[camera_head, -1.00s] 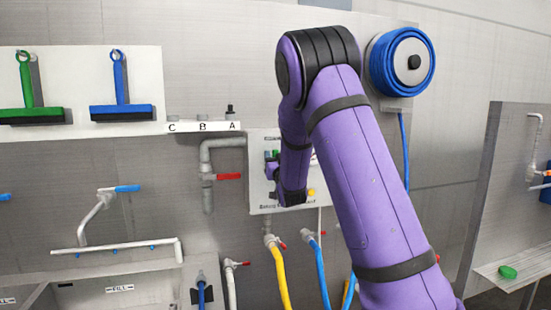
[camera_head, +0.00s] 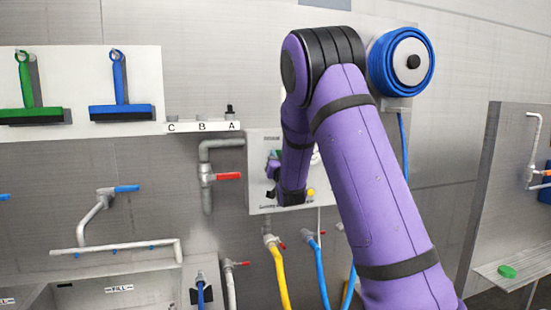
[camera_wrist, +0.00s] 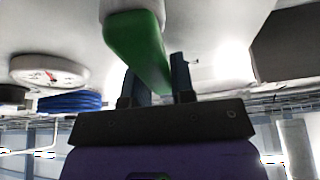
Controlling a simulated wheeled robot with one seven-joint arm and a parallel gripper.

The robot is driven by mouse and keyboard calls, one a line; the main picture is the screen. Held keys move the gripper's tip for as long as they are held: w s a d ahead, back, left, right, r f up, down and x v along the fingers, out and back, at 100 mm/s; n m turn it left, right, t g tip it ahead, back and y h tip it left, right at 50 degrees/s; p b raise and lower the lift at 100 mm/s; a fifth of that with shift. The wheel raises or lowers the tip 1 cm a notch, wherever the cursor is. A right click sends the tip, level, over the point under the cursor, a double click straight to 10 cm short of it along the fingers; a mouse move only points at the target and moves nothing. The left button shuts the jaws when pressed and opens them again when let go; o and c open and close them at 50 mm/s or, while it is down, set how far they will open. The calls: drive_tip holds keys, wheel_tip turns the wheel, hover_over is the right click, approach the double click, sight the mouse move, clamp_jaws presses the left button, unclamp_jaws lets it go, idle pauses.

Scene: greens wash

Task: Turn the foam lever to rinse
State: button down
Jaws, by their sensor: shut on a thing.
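The foam lever is a green bar (camera_wrist: 135,45) on a pale round mount at the top of the wrist view. My gripper (camera_wrist: 160,78) is shut on the lever's near end, with a dark finger on each side. In the head view my gripper (camera_head: 271,173) is at the white control panel (camera_head: 258,140) on the wall. Only a small patch of green shows there, and my purple arm hides much of the panel.
A round gauge (camera_wrist: 48,70) is left of the lever. A yellow knob (camera_head: 311,192) is at the panel's lower right. A red-handled valve (camera_head: 228,176) on a grey pipe is close left. Yellow (camera_head: 280,275) and blue hoses hang below. A blue hose reel (camera_head: 374,68) is upper right.

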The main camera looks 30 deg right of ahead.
drive_tip(key=d+f+m+g+h, duration=0.2)
drive_tip(key=f+m+g, duration=0.1)
drive_tip(key=m, duration=0.7)
drive_tip(key=s+d+f+m+g+h, duration=0.1)
drive_tip(key=d+f+m+g+h, duration=0.1)
drive_tip(key=m, duration=0.8)
drive_tip(key=shift+s+d+f+g, duration=0.3)
drive_tip(key=shift+d+f+g, duration=0.4)
drive_tip(key=shift+g, duration=0.4)
drive_tip(key=shift+f, duration=0.1)
drive_tip(key=c, duration=1)
unclamp_jaws()
drive_tip(key=shift+o, duration=0.2)
drive_tip(key=v, duration=1)
drive_tip(key=shift+s+a, duration=0.25)
drive_tip(key=shift+s, duration=0.05)
